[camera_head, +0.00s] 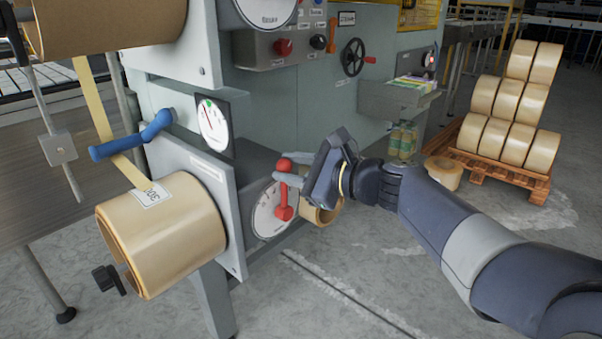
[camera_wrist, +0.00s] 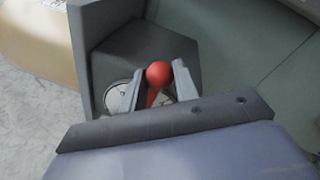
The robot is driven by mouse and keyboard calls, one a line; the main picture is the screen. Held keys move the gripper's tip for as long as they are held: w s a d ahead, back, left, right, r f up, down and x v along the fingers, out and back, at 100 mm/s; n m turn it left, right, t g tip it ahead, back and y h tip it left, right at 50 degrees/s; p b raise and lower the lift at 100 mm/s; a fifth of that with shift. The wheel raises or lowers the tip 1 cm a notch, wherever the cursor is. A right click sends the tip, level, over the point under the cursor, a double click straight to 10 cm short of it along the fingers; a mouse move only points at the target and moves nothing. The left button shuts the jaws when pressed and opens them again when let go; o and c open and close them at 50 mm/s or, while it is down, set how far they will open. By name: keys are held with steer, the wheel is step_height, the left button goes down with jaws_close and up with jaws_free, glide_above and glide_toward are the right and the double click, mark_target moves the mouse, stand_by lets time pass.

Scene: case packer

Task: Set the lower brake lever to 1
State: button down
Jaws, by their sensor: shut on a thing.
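The lower brake lever (camera_head: 284,201) is a red lever with a round red knob, mounted in front of a white round dial (camera_head: 266,222) on the machine's lower side. It stands nearly upright in the head view, with its knob at the top. My gripper (camera_head: 287,178) is at the lever's upper part, its fingers shut on it just below the knob. In the wrist view the red knob (camera_wrist: 158,74) sits between the two grey fingers (camera_wrist: 159,85). The dial (camera_wrist: 117,97) is partly hidden behind the fingers there, and its numbers are too small to read.
A large tape roll (camera_head: 165,235) hangs left of the dial. A blue handle (camera_head: 135,136) and a gauge (camera_head: 212,121) are above. A handwheel (camera_head: 353,58) is on the machine behind. A pallet (camera_head: 480,173) with stacked rolls stands at right. Open floor lies in front.

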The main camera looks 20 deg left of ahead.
steer(key=shift+s+a+f+n+t+h+b, duration=0.15)
steer(key=shift+s+a+f+n+t+b, duration=0.15)
steer(key=shift+s+n+b, duration=0.6)
steer(key=shift+s+a+f+n+t+h+b, duration=0.2)
steer(key=shift+s+a+n+b, duration=0.2)
steer(key=shift+s+n+b, duration=0.5)
steer(key=shift+s+a+f+n+t+h+b, duration=0.2)
steer(key=shift+s+a+n+b, duration=0.15)
steer(key=shift+s+n+b, duration=0.55)
steer(key=c, duration=1.1)
jaws_free()
steer(key=p+v, duration=0.1)
steer(key=v, duration=0.9)
steer(key=shift+d+p, duration=0.3)
steer(key=shift+d, duration=0.05)
